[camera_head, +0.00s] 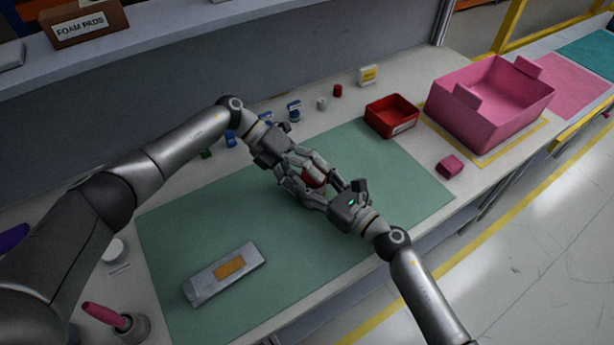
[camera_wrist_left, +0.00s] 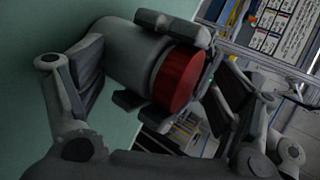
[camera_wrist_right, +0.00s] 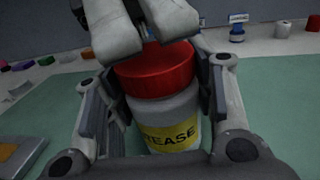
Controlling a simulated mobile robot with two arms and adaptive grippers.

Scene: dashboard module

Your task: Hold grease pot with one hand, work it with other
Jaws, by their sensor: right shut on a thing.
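The grease pot has a pale grey body with a yellow label (camera_wrist_right: 172,136) and a red lid (camera_wrist_right: 155,68). My left gripper (camera_head: 308,174) is at the pot's lid end. Its fingers (camera_wrist_left: 158,88) are spread on either side of the pot, with gaps showing. The left fingers partly hide the lid in the right wrist view.
A grey case with an orange label (camera_head: 226,276) lies on the green mat (camera_head: 190,235). A red tray (camera_head: 391,117), a pink bin (camera_head: 490,105) and a small pink box (camera_head: 450,166) stand to the right. Several small containers line the back. A pink-handled tool (camera_head: 105,315) stands front left.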

